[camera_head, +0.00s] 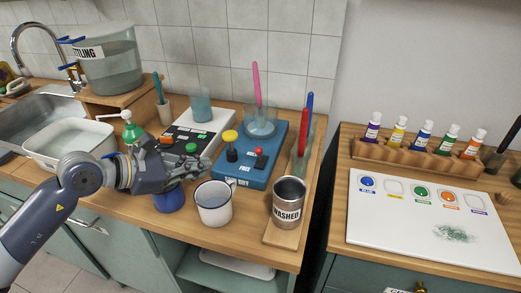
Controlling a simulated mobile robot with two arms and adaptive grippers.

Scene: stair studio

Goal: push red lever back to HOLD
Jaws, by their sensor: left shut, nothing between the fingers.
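The small red lever (260,159) stands on the front part of a blue device (233,174). White lettering that looks like FREE is on the panel beside it; I cannot make out a HOLD mark. A yellow-topped black knob (231,145) stands left of the red lever. A glass beaker (260,123) with a pink stick sits at the back of the device. My left gripper (207,166) is shut and empty at the device's left front side, left of the red lever and apart from it. My right gripper is not in view.
A white enamel mug (214,207) and a steel WASHED cup (288,197) stand in front of the device. A blue container (168,201) is below my gripper. A dark control box (188,145) lies left; red and blue sticks stand right.

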